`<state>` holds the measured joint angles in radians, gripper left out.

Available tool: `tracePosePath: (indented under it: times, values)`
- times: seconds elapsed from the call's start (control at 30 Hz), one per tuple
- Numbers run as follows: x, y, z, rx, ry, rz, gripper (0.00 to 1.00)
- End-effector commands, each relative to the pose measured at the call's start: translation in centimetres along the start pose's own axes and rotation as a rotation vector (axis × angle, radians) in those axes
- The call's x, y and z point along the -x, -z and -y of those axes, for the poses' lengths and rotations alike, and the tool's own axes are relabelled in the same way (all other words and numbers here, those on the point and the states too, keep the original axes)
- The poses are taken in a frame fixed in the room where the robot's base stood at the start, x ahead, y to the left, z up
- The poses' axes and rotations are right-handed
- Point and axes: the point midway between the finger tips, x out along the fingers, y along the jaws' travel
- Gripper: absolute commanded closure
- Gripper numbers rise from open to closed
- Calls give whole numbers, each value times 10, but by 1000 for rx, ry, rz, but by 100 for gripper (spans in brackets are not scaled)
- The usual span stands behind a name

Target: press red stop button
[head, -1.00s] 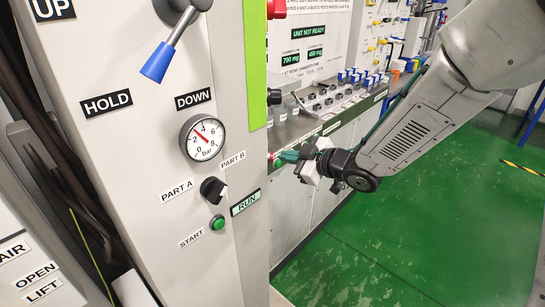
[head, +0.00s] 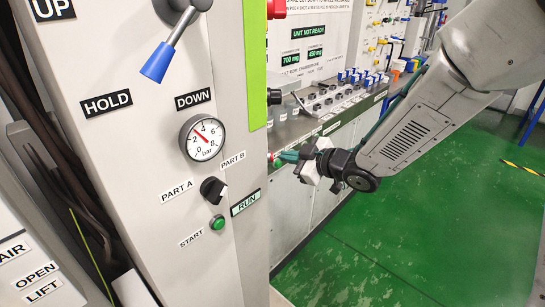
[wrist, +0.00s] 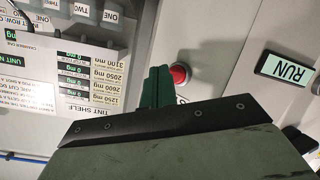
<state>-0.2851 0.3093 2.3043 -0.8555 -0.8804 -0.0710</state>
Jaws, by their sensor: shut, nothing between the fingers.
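The red stop button (wrist: 179,75) shows in the wrist view as a round red cap on a pale panel. A small red part of it (head: 271,157) shows in the head view at the edge of the column. My gripper (head: 288,156) is at the column's right side, its green fingers pointing left towards the button. In the wrist view my gripper (wrist: 156,85) is shut and empty, its fingers just left of the button. I cannot tell whether the fingertips touch it.
A green start button (head: 217,222), a black selector knob (head: 212,188) and a pressure gauge (head: 202,137) are on the column's front. A RUN sign (wrist: 286,68) is right of the button. A bench with bottles (head: 330,98) stands behind. The green floor (head: 440,230) is clear.

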Motion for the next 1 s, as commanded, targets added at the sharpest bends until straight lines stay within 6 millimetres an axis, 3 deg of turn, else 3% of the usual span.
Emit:
tracePosePath:
  times: [1.0]
  values:
    - [-8, 6, 6, 0, 0, 0, 100]
